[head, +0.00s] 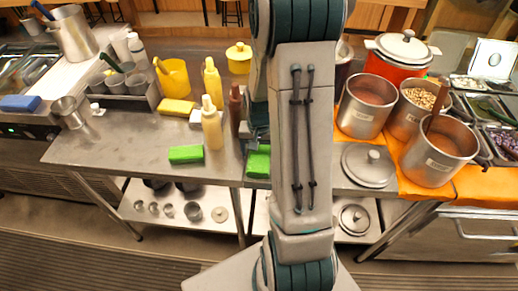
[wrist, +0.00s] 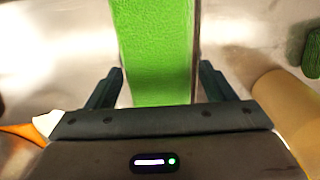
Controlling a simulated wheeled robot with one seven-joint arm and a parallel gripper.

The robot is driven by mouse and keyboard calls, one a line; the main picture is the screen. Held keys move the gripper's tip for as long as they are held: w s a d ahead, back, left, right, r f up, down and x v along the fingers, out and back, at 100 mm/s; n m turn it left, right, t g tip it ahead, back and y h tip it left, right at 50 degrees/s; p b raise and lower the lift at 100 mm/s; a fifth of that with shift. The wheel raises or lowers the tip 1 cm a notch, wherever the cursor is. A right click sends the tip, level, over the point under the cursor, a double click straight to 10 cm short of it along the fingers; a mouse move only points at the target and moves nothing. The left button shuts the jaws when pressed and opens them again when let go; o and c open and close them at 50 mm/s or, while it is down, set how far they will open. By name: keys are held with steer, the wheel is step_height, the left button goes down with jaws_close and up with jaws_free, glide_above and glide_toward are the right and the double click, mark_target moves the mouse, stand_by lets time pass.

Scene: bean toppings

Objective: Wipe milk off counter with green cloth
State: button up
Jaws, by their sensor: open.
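A green sponge-like block (head: 258,162), which matches the green cloth, lies on the steel counter (head: 120,150), partly hidden by my arm in the head view. A second green block (head: 186,154) lies to its left. In the wrist view a green block (wrist: 155,50) lies between the two fingers of my gripper (wrist: 161,72), with a gap on each side. My gripper is open and does not grip it. Another green piece (wrist: 312,52) shows at the wrist view's right edge. I cannot make out the milk; pale patches on the metal may be glare.
A cream bottle (head: 212,125), a brown bottle (head: 235,108) and a yellow sponge (head: 176,110) stand or lie close by. Steel pots (head: 367,105) and a lid (head: 368,165) are right of my arm. The counter's left front is clear.

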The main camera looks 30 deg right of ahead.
mark_target(259, 152)
steer(key=c, duration=0.7)
steer(key=shift+r+p, duration=1.8)
steer(key=shift+r, duration=0.8)
steer(key=shift+c, duration=0.2)
steer(key=shift+o, duration=1.3)
steer(key=shift+c, duration=1)
